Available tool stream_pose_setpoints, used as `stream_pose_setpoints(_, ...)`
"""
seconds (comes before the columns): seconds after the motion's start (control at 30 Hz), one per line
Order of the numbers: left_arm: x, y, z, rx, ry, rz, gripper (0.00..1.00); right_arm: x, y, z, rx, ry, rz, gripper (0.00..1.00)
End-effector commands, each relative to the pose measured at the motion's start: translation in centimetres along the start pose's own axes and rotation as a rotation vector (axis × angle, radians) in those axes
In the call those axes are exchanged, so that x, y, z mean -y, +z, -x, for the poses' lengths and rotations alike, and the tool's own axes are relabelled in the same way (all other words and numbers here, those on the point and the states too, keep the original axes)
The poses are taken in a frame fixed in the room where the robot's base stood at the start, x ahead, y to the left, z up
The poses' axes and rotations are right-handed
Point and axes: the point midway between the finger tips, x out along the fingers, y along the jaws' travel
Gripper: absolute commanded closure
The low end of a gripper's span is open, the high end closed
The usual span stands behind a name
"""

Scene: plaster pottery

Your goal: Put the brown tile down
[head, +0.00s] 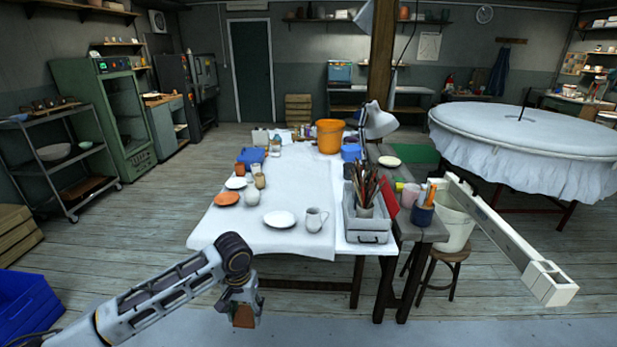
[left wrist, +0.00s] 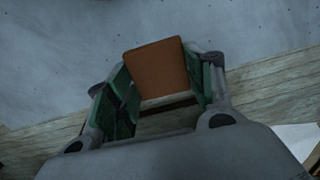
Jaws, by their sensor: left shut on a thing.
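The brown tile (left wrist: 158,70) is between the green-padded fingers of my left gripper (left wrist: 162,90) in the left wrist view. In the head view the tile (head: 243,316) hangs below my left gripper (head: 243,302), which is shut on it. The gripper is in front of the near left edge of the white-covered table (head: 262,238), over the floor and apart from the table.
A white plate (head: 279,219), an orange dish (head: 227,199) and a white jug (head: 316,219) stand near the table's front. A grey tool box (head: 368,236) with brushes is at the right. Bare cloth lies at the front left. A blue crate (head: 25,306) is on the floor.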

Motion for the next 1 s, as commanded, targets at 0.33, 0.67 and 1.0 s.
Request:
stream_pose_setpoints(0.33,-0.5,0.2,-2.9,-0.004,0.011,-0.004,0.72,0.0,-0.1,0.0,-0.001,0.000,0.000,1.00)
stream_pose_setpoints(0.67,-0.7,1.4,-8.4,-0.008,0.018,-0.006,0.72,0.0,-0.1,0.0,-0.002,0.000,0.000,1.00)
stream_pose_setpoints(1.0,-0.3,3.4,-13.7,-0.002,0.006,-0.001,0.72,0.1,-0.1,0.0,-0.001,-0.001,0.000,1.00)
